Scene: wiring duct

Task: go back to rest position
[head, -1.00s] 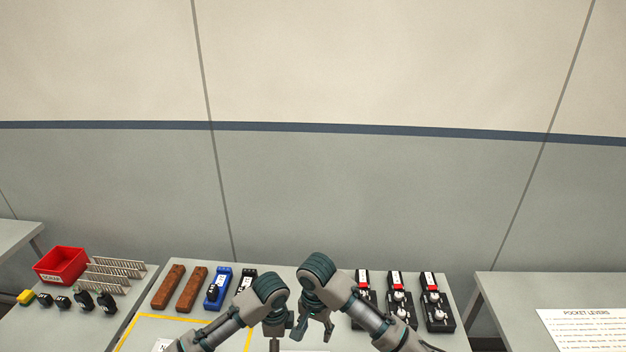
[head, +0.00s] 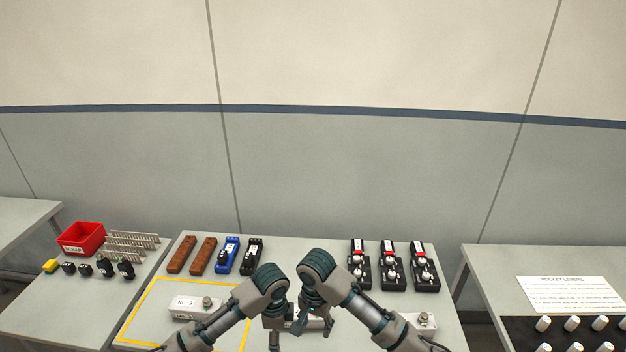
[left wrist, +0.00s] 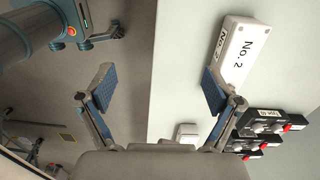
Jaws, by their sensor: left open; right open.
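My left gripper (head: 273,336) hangs at the end of the left arm near the front middle of the centre table, partly hidden by its own wrist. In the left wrist view (left wrist: 152,92) its two blue-padded fingers are spread wide with nothing between them. My right gripper (head: 302,322) hangs close beside it, open, with no object seen in it. Both arms are bent inward with their wrists nearly together. A white box marked No. 2 (left wrist: 245,50) lies beyond the left gripper's right finger in the wrist view.
The centre table holds a white No. 3 box (head: 186,305) inside a yellow outline, brown bars (head: 181,254), blue (head: 227,255) and black (head: 252,256) holders, and black red-topped units (head: 390,268). A red scrap bin (head: 80,238) stands left; a lever sheet (head: 570,294) lies right.

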